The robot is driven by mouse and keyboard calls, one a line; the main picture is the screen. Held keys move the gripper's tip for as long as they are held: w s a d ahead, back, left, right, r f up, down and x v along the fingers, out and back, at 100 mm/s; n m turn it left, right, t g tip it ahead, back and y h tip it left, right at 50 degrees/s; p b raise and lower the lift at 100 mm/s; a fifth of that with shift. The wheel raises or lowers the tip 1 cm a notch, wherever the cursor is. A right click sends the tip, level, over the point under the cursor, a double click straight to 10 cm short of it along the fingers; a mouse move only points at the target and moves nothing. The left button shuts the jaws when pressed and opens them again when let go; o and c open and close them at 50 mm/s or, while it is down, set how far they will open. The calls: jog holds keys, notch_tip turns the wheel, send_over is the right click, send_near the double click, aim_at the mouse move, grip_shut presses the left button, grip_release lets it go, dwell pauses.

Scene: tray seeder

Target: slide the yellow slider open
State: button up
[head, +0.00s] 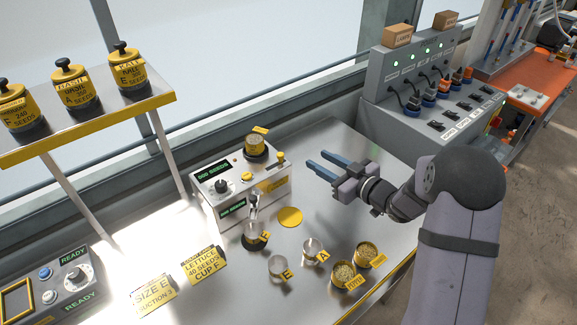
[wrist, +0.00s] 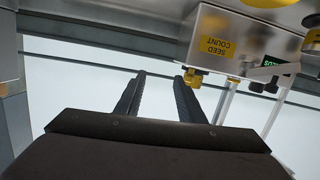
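The seed counter (head: 240,195) is a white box with green displays, standing on the bench in the head view. A small yellow slider (head: 281,158) stands up at the right end of its top, beside the yellow seed jar (head: 254,145). My gripper (head: 318,160) is open and empty, just right of the slider, with its blue fingers pointing toward the counter. In the wrist view the counter (wrist: 218,28) appears upside down. A yellow piece that looks like the slider (wrist: 192,77) shows close beside the right fingertip of my gripper (wrist: 160,77); I cannot tell whether they touch.
Metal cups (head: 313,250) and seed tins (head: 343,275) stand in front. A shelf (head: 100,125) with seed jars is at left, a grey switch console (head: 400,115) behind right.

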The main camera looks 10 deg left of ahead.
aim_at(283, 156)
jog(key=shift+w+a+f+n+g+y+p, duration=0.1)
jog(key=shift+a+n+g+y+p, duration=0.2)
jog(key=shift+a+y, duration=0.85)
jog(key=shift+w+a+n+g+y+p, duration=0.15)
jog(key=shift+a+n+g+y, duration=0.15)
jog(key=shift+a, duration=1.7)
jog(key=shift+s+a+f+n+g+y+p, duration=0.15)
jog(key=shift+a+n+g+y, duration=0.4)
jog(key=shift+a, duration=1.05)
jog(key=shift+w+r, duration=0.1)
jog(key=shift+c, duration=0.5)
